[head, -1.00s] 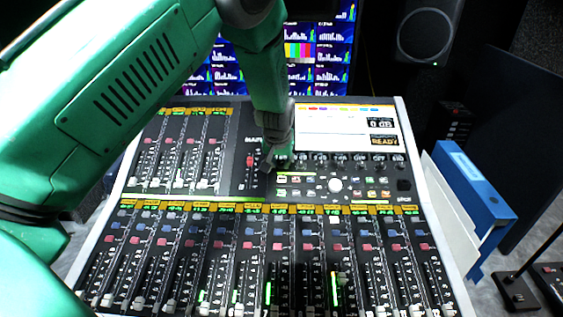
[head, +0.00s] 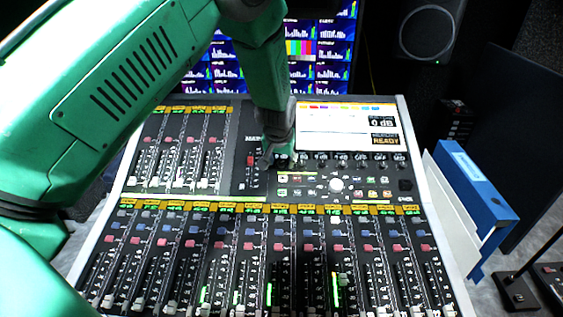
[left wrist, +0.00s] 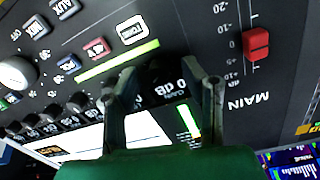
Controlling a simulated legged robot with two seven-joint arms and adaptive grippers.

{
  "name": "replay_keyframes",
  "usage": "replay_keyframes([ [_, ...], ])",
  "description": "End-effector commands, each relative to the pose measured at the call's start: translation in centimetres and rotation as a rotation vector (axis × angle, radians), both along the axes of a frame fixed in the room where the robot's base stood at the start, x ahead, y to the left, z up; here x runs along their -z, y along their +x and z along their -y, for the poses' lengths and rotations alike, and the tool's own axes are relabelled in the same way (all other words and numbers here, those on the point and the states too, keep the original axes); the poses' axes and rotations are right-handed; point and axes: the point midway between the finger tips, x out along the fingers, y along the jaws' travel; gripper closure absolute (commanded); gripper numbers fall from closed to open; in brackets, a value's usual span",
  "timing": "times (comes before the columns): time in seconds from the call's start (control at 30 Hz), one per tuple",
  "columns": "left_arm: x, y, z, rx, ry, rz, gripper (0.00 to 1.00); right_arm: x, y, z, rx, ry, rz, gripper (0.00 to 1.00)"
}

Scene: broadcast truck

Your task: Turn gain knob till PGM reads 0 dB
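The mixing console (head: 240,155) fills the middle of the head view. A row of dark knobs (head: 340,160) runs below its white screen (head: 345,122). A dark readout (head: 381,122) at the screen's right shows "0 dB", with "READY" below. My left gripper (head: 275,162) is at the left end of the knob row. In the left wrist view my left gripper (left wrist: 168,76) has its fingers apart on either side of a dark knob (left wrist: 154,76), with a visible gap to the right finger. A small upside-down "0 dB" label (left wrist: 186,88) shows beside it. My right gripper is not in view.
A red MAIN fader (left wrist: 256,43) stands beside the gripper. Several channel faders (head: 250,270) fill the console's front. A white trackball (head: 336,185) lies below the knobs. A blue binder (head: 475,190) stands at right; monitors (head: 325,50) are behind.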

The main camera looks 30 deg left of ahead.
Motion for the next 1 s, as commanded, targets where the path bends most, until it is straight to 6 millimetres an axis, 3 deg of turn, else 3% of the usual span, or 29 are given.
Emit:
replay_keyframes([
  [0.3,-6.1,-2.1,1.0,0.001,0.0,0.003,0.62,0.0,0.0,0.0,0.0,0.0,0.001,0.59],
  [0.5,-9.1,-3.1,1.6,0.001,0.0,0.002,0.62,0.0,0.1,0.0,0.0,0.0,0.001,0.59],
  [0.7,-10.2,-3.6,1.7,0.0,0.0,-0.001,0.62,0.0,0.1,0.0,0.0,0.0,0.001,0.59],
  [1.0,-10.2,-3.6,1.7,0.0,0.0,-0.001,0.62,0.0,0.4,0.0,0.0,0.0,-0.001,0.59],
])
